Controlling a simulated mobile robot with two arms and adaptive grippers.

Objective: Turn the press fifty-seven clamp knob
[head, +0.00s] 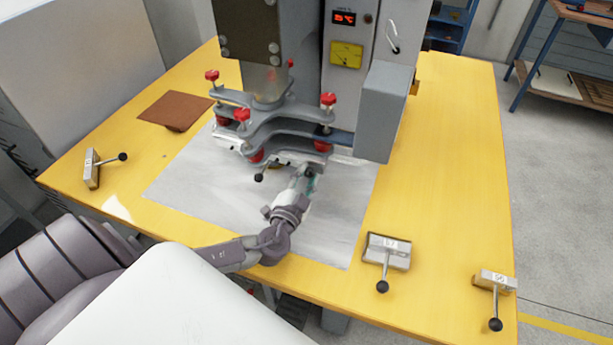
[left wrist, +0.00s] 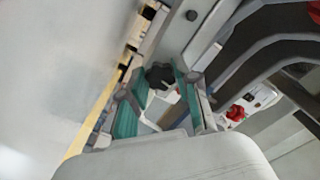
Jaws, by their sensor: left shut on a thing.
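The press (head: 345,90) stands at the back middle of the yellow table. Its grey clamp frame (head: 290,122) carries several red knobs. My left gripper (head: 307,180) reaches under the front of this frame. In the left wrist view a black lobed knob (left wrist: 160,75) sits between the teal finger pads of my left gripper (left wrist: 160,92), which is shut on it. In the head view the gripper mostly hides this knob (head: 310,172). My right gripper is in neither view.
Numbered metal blocks with black ball levers lie at the left (head: 92,170), front right (head: 388,248) and right corner (head: 496,280). A brown plate (head: 175,110) lies back left. A grey sheet (head: 200,185) covers the table middle. The grey box (head: 385,115) overhangs to the gripper's right.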

